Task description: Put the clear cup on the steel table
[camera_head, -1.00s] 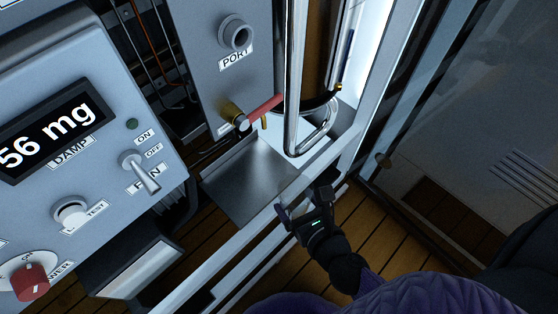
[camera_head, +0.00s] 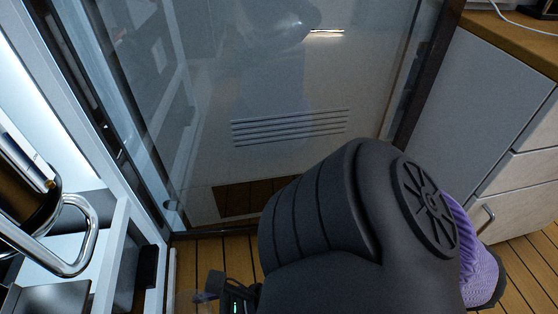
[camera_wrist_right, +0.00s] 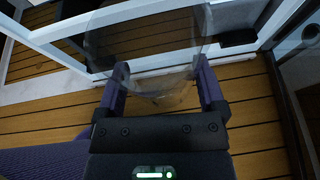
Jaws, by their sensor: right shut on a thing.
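My right gripper (camera_wrist_right: 162,78) has its two purple fingers on either side of the clear cup (camera_wrist_right: 145,45) and is shut on it. The cup is see-through, so the floor and a white frame show through it. In the head view my right gripper (camera_head: 212,291) is low at the bottom edge, right of the white frame, and the cup is too faint to make out well. The steel table (camera_head: 48,299) shows only in part, as a grey plate at the bottom left corner. My left gripper is out of view.
A white frame post (camera_head: 128,190) stands between the steel table and my right gripper. A bent chrome handle (camera_head: 82,240) hangs above the plate. A glass door (camera_head: 290,170) fills the middle. A drawer cabinet (camera_head: 480,110) stands at right. Wooden floor (camera_head: 205,255) lies below.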

